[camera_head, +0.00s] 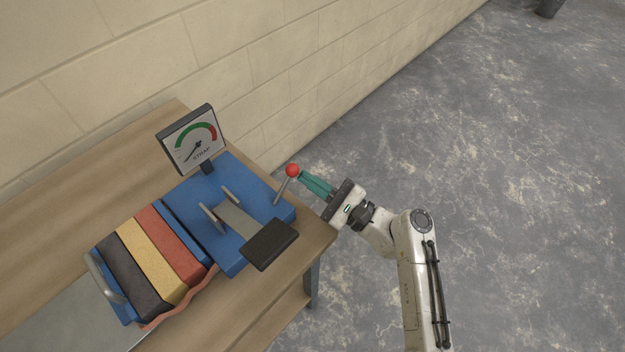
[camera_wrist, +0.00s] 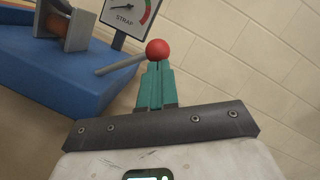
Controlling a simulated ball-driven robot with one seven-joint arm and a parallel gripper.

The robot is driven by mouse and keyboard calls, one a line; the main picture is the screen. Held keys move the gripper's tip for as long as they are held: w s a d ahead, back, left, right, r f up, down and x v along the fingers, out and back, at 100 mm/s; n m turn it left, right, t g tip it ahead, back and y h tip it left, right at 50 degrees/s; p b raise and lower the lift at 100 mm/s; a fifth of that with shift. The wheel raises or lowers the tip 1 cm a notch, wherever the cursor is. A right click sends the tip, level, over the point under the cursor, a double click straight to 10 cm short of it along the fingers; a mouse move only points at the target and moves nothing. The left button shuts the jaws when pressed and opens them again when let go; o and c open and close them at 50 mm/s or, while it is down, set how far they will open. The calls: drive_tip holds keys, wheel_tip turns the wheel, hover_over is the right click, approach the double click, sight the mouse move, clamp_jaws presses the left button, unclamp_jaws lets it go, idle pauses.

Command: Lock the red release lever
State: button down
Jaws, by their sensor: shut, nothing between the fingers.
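The red release lever is a grey rod with a red ball knob (camera_head: 292,170) on the right end of the blue machine (camera_head: 240,180). The rod leans up and to the right in the head view. My gripper (camera_head: 303,177) is shut, with its teal fingers pointing at the knob from the right. In the wrist view the red knob (camera_wrist: 158,49) sits right at the tips of my fingers (camera_wrist: 156,66), with the rod running left to the blue body. The tips look to be touching or very near the knob; I cannot tell which.
A STRAP gauge (camera_head: 190,141) stands on the machine, its needle low, left of the green arc. A black pad (camera_head: 271,244) sits at the front. Black, yellow and red blocks (camera_head: 150,255) lie at left. The wooden bench (camera_head: 40,235) meets a block wall; open floor lies right.

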drive_tip(key=s+a+r+n+g+h, duration=0.1)
drive_tip(key=s+a+r+n+g, duration=0.2)
drive_tip(key=n, duration=0.7)
drive_tip(key=shift+s+r+p, duration=0.35)
drive_tip(key=shift+s+r, duration=0.05)
drive_tip(key=shift+r, duration=0.2)
drive_tip(key=shift+s+g, duration=0.1)
drive_tip(key=shift+g, duration=0.2)
